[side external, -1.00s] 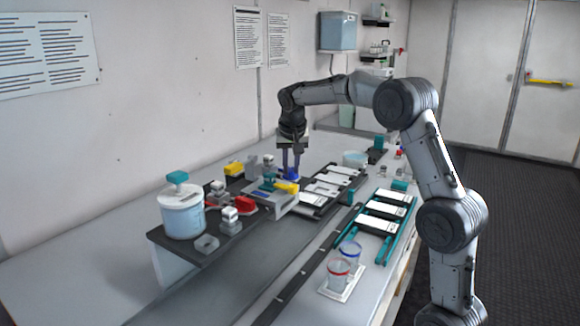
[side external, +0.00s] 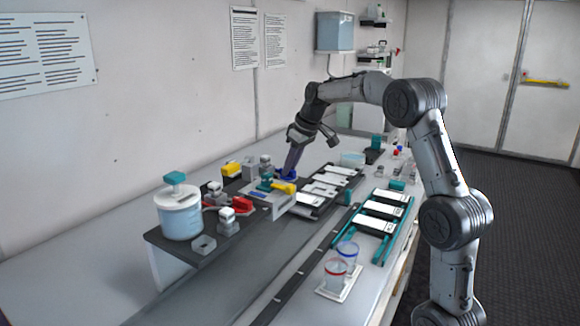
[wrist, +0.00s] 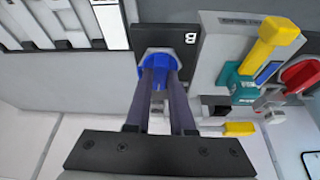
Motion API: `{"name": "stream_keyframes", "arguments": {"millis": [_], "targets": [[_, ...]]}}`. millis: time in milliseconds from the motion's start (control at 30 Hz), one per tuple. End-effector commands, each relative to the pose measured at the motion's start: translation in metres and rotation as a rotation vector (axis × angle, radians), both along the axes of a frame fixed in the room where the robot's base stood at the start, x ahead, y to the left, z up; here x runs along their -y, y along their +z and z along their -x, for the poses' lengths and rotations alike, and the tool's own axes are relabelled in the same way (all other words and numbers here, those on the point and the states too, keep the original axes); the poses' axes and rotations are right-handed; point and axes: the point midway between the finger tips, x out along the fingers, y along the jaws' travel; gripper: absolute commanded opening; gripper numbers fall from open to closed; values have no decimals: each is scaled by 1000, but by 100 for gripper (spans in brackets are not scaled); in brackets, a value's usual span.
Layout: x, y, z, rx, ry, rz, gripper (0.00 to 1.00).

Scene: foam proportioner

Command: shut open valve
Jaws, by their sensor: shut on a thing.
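My gripper (wrist: 160,72) is shut on a blue round knob (wrist: 150,58), with a finger on each side of it. The knob sits on a dark plate marked B (wrist: 190,38). In the side view, my gripper (side external: 289,172) reaches down at a tilt to the same knob, which is mostly hidden by the fingers. Just right of it in the wrist view is a teal valve body (wrist: 232,80) with a yellow handle (wrist: 268,42) standing out at a slant. A red handle (wrist: 302,74) is at the right edge. The yellow handle also shows in the side view (side external: 284,188).
A lidded pale blue tank (side external: 180,215) stands at the bench's left end. Another yellow block (side external: 231,169) and small fittings crowd the dark platform. White cards (side external: 330,180) lie behind; a teal rack (side external: 378,212) and two cups (side external: 341,262) stand in front.

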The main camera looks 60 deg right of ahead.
Motion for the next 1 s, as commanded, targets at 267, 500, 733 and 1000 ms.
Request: {"name": "stream_keyframes", "arguments": {"millis": [267,500,733,1000], "targets": [[1,2,0,1,91,2,0],[1,2,0,0,110,3,0],[1,1,0,0,111,3,0],[1,1,0,0,110,2,52]]}}
